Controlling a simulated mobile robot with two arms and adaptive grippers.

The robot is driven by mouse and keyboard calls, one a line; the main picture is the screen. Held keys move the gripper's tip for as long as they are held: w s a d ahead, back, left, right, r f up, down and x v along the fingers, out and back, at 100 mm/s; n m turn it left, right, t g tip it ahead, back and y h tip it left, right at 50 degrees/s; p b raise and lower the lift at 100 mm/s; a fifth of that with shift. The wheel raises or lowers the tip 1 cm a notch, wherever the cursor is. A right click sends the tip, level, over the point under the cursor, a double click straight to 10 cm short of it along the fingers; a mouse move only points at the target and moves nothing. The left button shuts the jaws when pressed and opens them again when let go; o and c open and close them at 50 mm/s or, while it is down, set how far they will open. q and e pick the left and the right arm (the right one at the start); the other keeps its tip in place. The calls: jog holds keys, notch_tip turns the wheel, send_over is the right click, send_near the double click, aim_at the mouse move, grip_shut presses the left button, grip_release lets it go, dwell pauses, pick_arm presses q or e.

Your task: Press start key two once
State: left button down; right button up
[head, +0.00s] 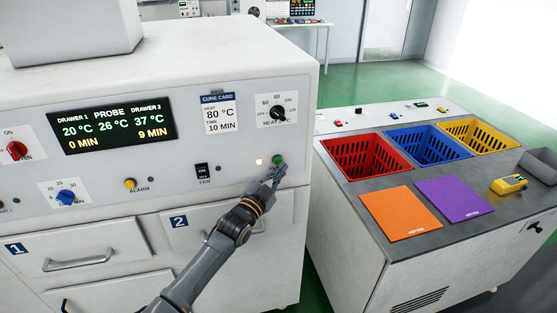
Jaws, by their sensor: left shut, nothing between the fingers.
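The start key, a green round button (277,160), sits on the right part of the white oven panel, above drawer 2 (180,222). The display (112,125) shows drawer 2 at 37 °C and 9 MIN, drawer 1 at 20 °C and 0 MIN. My right gripper is not in view.
A heat dial (278,114), fan switch (201,173) and yellow alarm button (130,184) share the panel. Drawer handles (78,260) stick out below. At right, a bench holds red (333,146), blue (397,137) and yellow (451,128) baskets and a yellow device (509,185).

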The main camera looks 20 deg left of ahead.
pick_arm(q)
jog(key=shift+d, duration=0.1)
jog(key=s+d+p, duration=0.1)
jog(key=s+p, duration=0.1)
jog(key=s+d+p, duration=0.1)
jog(key=s, duration=0.1)
jog(key=shift+s+d, duration=0.1)
jog(key=shift+d, duration=0.25)
jog(key=shift+f, duration=0.15)
dwell(0.7)
